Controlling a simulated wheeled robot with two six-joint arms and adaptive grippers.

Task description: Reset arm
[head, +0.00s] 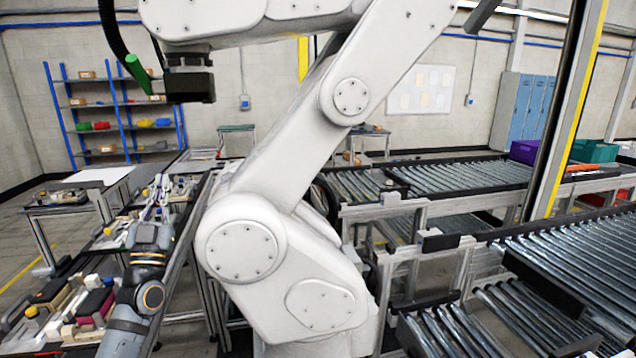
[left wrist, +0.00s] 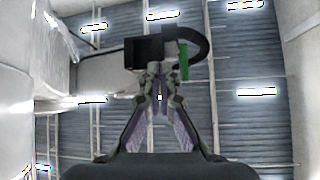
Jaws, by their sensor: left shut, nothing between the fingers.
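My left arm comes in from the lower left of the head view, and my left gripper (head: 160,188) points upward at its end. The gripper is shut and empty. In the left wrist view the two fingers of the left gripper (left wrist: 159,72) meet at their tips. Behind the fingertips there is a black block with a dark cable and a green piece (left wrist: 184,62). The same black block (head: 190,86) hangs from a large white arm (head: 300,160) in the head view, above my left gripper. My right gripper is in neither view.
The white arm fills the middle of the head view. Benches with fixtures and parts (head: 95,300) stand at left. Roller conveyors (head: 470,178) run along the right, with a purple bin (head: 524,151). Blue shelves (head: 118,115) stand at the back. The left wrist view faces the ceiling (left wrist: 265,130).

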